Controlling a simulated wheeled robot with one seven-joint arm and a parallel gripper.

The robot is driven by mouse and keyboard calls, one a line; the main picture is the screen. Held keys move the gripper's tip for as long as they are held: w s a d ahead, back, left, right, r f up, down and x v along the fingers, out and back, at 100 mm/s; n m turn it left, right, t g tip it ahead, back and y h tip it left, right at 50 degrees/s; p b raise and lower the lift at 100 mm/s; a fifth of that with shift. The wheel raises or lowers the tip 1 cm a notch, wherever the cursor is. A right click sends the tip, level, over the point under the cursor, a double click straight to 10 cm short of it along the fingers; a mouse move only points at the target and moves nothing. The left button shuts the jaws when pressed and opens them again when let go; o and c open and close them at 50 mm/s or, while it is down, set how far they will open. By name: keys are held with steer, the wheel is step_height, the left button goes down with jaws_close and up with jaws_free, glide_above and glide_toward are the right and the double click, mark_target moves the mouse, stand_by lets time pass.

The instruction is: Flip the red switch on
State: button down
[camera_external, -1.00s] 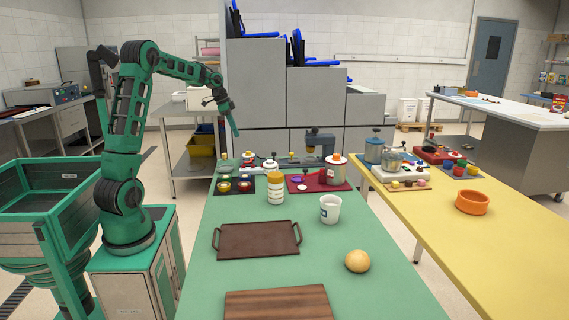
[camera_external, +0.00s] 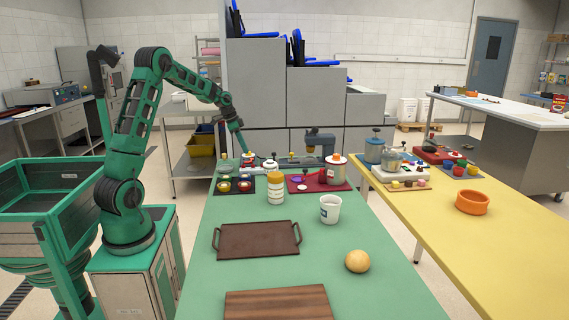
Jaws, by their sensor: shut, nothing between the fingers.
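A small red item (camera_external: 248,164), which looks like the red switch, stands among small fixtures at the far end of the green table. It is too small to tell its position, on or off. My gripper (camera_external: 243,149) is shut and empty. It points down just above and slightly left of the red item. I cannot tell whether it touches it, and the fingertips partly cover that spot.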

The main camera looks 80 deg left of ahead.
mark_target(251, 161)
steer(key=shift+x, duration=2.35)
steer(key=shift+w+f+g, duration=0.15)
steer(key=shift+f+g, duration=0.05)
steer(key=shift+g, duration=0.1)
steer(key=shift+s+f, duration=0.1)
steer(key=shift+s, duration=0.1)
steer(key=shift+s+f, duration=0.15)
steer(key=shift+s, duration=0.8)
steer(key=v, duration=1.4)
steer(key=shift+s+r, duration=0.2)
